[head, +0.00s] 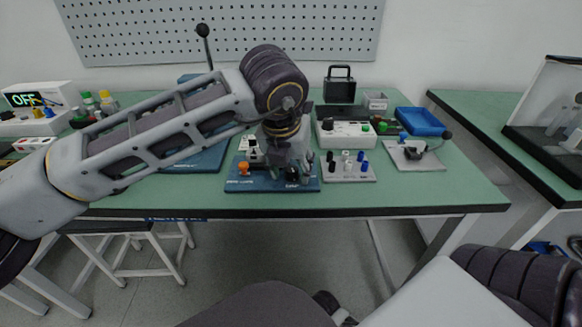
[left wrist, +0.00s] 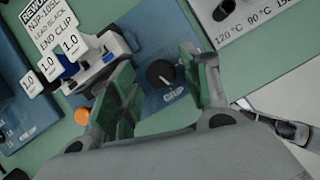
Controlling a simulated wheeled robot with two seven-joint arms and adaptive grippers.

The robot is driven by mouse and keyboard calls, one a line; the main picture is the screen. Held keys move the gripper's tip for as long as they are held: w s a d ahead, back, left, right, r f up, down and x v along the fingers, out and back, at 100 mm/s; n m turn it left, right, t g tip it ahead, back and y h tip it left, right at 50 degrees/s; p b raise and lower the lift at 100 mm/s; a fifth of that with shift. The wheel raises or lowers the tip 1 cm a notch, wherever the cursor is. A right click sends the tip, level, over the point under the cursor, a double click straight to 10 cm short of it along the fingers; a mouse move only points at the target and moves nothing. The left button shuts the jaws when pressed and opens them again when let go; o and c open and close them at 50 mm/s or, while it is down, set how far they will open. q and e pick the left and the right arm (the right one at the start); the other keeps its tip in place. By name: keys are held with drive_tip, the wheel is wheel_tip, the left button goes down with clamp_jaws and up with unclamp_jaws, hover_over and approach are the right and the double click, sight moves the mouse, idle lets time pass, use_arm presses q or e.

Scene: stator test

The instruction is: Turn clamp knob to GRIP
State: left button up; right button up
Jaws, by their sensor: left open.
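The clamp knob (left wrist: 160,73) is round and black with a pale mark on its face. It sits on a blue fixture plate (left wrist: 172,28), with the word GRIP printed beside it. I cannot tell its exact setting. My left gripper (left wrist: 158,80) is open, with one green-padded finger on each side of the knob. Gaps show between the pads and the knob. In the head view the left gripper (head: 298,166) is over the right part of the blue plate (head: 262,186) and partly hides the knob.
An orange knob (head: 243,168) is on the same plate's left side. A grey block with black, white and blue posts (head: 348,177) stands close to the right. A white instrument box (head: 346,137) and a blue tray (head: 420,121) are behind. The table's front edge is clear.

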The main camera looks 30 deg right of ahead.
use_arm(q)
drive_tip(key=c, duration=1)
drive_tip(key=shift+c, duration=0.2)
drive_tip(key=shift+m, duration=0.7)
drive_tip(key=shift+m+g+h+b, duration=0.3)
drive_tip(key=shift+m+g, duration=0.1)
drive_tip(key=shift+w+a+m, duration=0.1)
drive_tip(key=shift+m, duration=0.5)
